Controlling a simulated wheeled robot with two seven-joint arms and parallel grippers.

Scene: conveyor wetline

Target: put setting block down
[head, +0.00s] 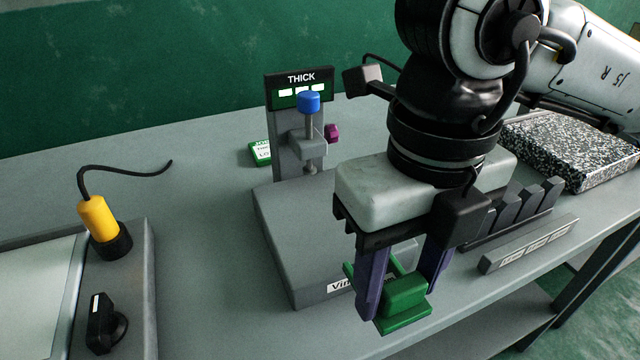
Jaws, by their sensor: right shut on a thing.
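My right gripper (404,284) points down with its two purple fingers shut on a green setting block (404,300). The block shows between and below the fingertips, in front of the grey base (283,250) of the thickness gauge. I cannot tell whether the block touches anything beneath it. The gauge's post carries a display (300,78) reading THICK, a blue knob (308,102) and a small magenta knob (332,133). The gripper and arm hide the right part of the gauge base. My left gripper is not in view.
A dark slotted rack (512,213) and a grey labelled bar (530,244) stand to the right, with a speckled slab (572,148) behind. A green-and-white card (261,153) lies behind the gauge. A yellow-handled tool (97,220) stands left. The grey table (205,250) between is clear.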

